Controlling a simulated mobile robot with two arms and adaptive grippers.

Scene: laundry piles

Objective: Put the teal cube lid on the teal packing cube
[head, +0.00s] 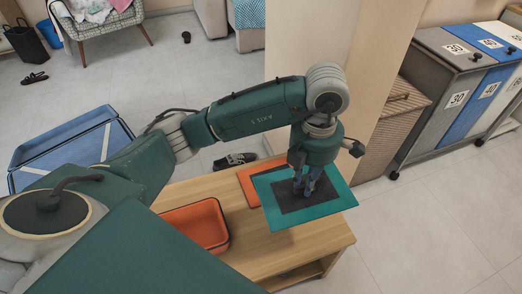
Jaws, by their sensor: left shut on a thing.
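The teal cube lid (332,187) is a flat teal panel with a dark middle, held level at the right part of the wooden table. My left gripper (305,190) points down at its dark middle and is shut on it. The lid hides whatever is directly below it, and no teal packing cube can be made out. My right gripper is not in view.
An orange open tray (203,228) stands on the wooden table (287,245) left of the lid. A flat orange panel (250,185) lies partly behind the lid. A blue crate (70,147) is at left. Sorting bins (457,97) and a beige pillar (345,50) stand behind.

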